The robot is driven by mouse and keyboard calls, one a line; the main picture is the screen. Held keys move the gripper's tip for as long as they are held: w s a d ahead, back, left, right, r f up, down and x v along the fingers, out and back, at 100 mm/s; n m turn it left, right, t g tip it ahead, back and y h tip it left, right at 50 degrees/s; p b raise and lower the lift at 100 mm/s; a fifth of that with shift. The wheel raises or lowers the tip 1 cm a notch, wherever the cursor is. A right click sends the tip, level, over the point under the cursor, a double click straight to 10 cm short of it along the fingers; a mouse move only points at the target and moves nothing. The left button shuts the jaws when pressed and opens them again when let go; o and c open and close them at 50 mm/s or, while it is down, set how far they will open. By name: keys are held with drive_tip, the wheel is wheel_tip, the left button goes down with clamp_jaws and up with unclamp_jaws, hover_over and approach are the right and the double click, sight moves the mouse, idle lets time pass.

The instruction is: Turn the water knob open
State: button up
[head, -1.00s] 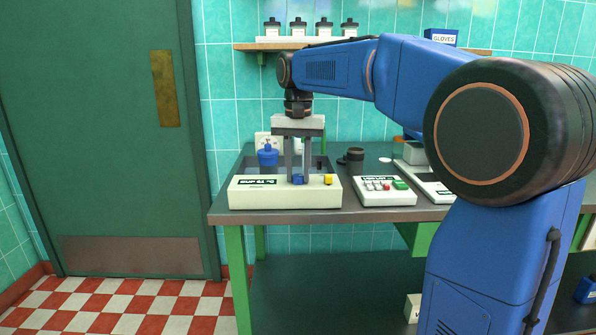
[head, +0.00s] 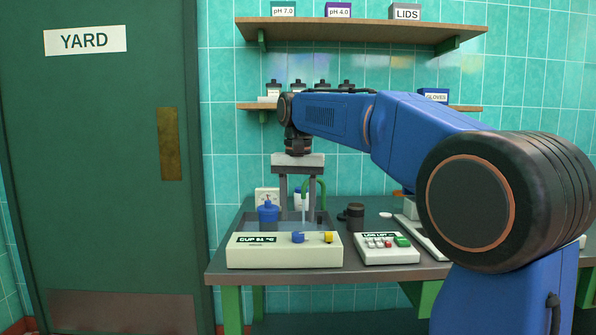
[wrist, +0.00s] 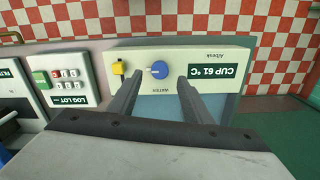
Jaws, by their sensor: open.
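The blue water knob (head: 298,238) sits on the front of a cream control panel (head: 260,258), left of a yellow knob (head: 328,237). In the wrist view the blue knob (wrist: 159,69) has a pale pointer mark and the word WATER by it. My gripper (head: 298,222) is open and empty, pointing down above the panel. In the wrist view its fingers (wrist: 160,78) stand apart on either side of the blue knob, not touching it. A pale vertical streak (head: 303,213), seemingly water, falls below a green curved tap (head: 321,187) behind the panel.
A blue lidded vessel (head: 268,211) stands in the basin behind the panel. A keypad box (head: 385,250) with red, white and green buttons stands to the right, a dark cup (head: 355,215) behind it. Shelves (head: 360,32) hang above. The floor before the bench is clear.

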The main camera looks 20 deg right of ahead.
sight(298, 234)
wheel_tip(298, 234, up, 12)
drive_tip(key=shift+r, duration=0.2)
idle(0.6)
